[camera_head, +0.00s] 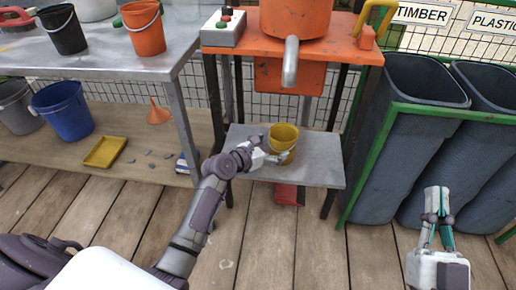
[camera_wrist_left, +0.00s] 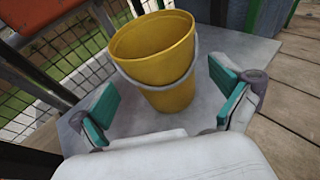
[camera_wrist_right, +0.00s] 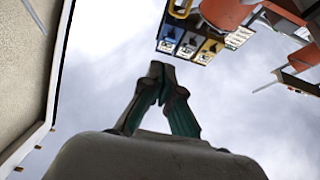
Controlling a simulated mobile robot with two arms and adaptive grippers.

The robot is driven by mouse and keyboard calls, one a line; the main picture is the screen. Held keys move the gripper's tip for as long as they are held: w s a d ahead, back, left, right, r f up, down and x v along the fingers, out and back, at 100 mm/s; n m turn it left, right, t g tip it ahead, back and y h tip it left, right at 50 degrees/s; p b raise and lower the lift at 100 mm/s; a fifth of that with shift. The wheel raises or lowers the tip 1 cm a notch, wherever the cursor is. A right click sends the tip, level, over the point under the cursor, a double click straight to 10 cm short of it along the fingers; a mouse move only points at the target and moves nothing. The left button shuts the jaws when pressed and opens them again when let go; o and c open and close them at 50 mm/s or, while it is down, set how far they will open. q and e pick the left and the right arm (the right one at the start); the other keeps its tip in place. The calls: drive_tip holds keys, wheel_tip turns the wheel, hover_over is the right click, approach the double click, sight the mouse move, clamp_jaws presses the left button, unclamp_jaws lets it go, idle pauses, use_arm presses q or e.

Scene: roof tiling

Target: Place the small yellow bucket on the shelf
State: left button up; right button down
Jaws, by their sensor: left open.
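The small yellow bucket (camera_head: 283,140) stands upright on the low grey metal shelf (camera_head: 318,172) beneath the orange machine. It also shows in the left wrist view (camera_wrist_left: 155,65), empty, with its grey handle hanging down across the near side. My left gripper (camera_head: 270,157) is open at the bucket's near side. In the left wrist view its teal finger pads (camera_wrist_left: 168,95) are spread wide, one on either side of the bucket's lower part, with gaps visible. My right gripper (camera_head: 437,190) is shut and empty, pointing up before the bins; its fingertips meet in the right wrist view (camera_wrist_right: 158,75).
A grey table (camera_head: 110,62) at left carries black and orange buckets. Its wooden lower shelf (camera_head: 60,150) holds a blue bucket (camera_head: 63,108), a yellow tray (camera_head: 105,152) and an orange funnel (camera_head: 158,113). Machine legs frame the metal shelf. Grey bins (camera_head: 400,130) stand right.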

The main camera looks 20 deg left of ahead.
use_arm(q)
drive_tip(key=s+d+r+m+t, duration=0.1)
drive_tip(key=s+d+r+m, duration=0.1)
drive_tip(key=s+r+m, duration=0.2)
drive_tip(key=s+d+r+m+t+y+p, duration=0.1)
drive_tip(key=s+d+r+m, duration=0.2)
drive_tip(key=s+m, duration=0.7)
drive_tip(key=s+d+r+m+p, duration=0.1)
drive_tip(key=s+r+m, duration=0.6)
drive_tip(key=m, duration=1.3)
drive_tip(key=shift+s+d+m+t, duration=0.3)
drive_tip(key=shift+s+d+t, duration=0.1)
drive_tip(key=shift+s+d, duration=0.25)
use_arm(e)
wheel_tip(320, 180, down, 10)
drive_tip(key=w+d+g+h, duration=0.1)
drive_tip(key=g+h, duration=0.1)
drive_tip(key=g, duration=0.4)
drive_tip(key=shift+w+g, duration=0.25)
drive_tip(key=shift+g, duration=0.05)
use_arm(q)
drive_tip(key=shift+w, duration=0.15)
